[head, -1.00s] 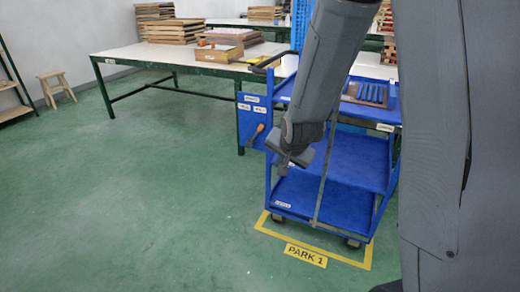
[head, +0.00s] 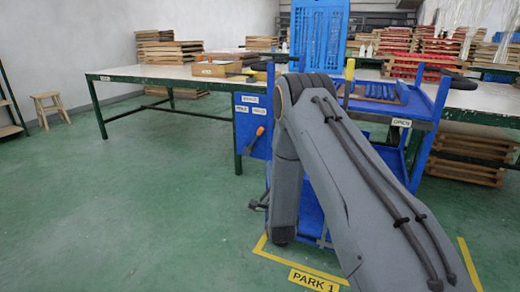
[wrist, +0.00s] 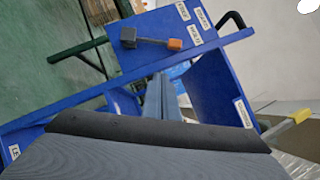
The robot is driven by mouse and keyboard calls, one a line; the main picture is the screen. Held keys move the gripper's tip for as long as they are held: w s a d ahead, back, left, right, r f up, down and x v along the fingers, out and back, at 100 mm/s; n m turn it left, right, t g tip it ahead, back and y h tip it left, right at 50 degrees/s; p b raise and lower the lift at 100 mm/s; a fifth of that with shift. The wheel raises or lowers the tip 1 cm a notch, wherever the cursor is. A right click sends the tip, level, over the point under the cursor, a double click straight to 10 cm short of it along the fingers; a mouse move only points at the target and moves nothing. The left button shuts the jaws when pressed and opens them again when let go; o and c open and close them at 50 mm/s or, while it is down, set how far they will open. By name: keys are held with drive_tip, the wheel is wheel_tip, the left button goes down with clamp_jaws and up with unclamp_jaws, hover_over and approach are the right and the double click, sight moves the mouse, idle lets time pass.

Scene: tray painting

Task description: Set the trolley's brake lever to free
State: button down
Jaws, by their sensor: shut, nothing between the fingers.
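The blue trolley (head: 425,135) stands in front of the long table. Its brake panel (head: 241,140), at the left end, bears white labels too small to read. The brake lever (head: 258,132) has an orange grip and leans up to the right, towards the right-hand lower label. The wrist view shows the same lever (wrist: 152,41) turned, with a dark grey block at its other end. My gripper (head: 256,204) seems to be the small dark part showing below the panel, left of my arm, apart from the lever.
My arm hides much of the trolley's front and lower shelves. A yellow-topped handle (head: 349,74) and a black push handle (head: 262,66) rise from the trolley. The table (head: 150,72) is behind. Yellow floor marking (head: 465,262) surrounds the trolley; floor to the left is clear.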

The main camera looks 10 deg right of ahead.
drive_tip(key=shift+r, duration=0.1)
drive_tip(key=b, duration=0.2)
approach(256, 139)
drive_tip(key=w+d, duration=0.3)
drive_tip(key=d, duration=0.2)
drive_tip(key=shift+w+a+r+b, duration=0.15)
drive_tip(key=shift+w+a+r, duration=0.35)
drive_tip(key=shift+w+a, duration=0.2)
drive_tip(key=shift+w+a+r+b, duration=0.15)
drive_tip(key=shift+w+a+r, duration=0.35)
drive_tip(key=shift+w+a, duration=0.25)
drive_tip(key=shift+d+r, duration=0.15)
drive_tip(key=shift+d, duration=0.05)
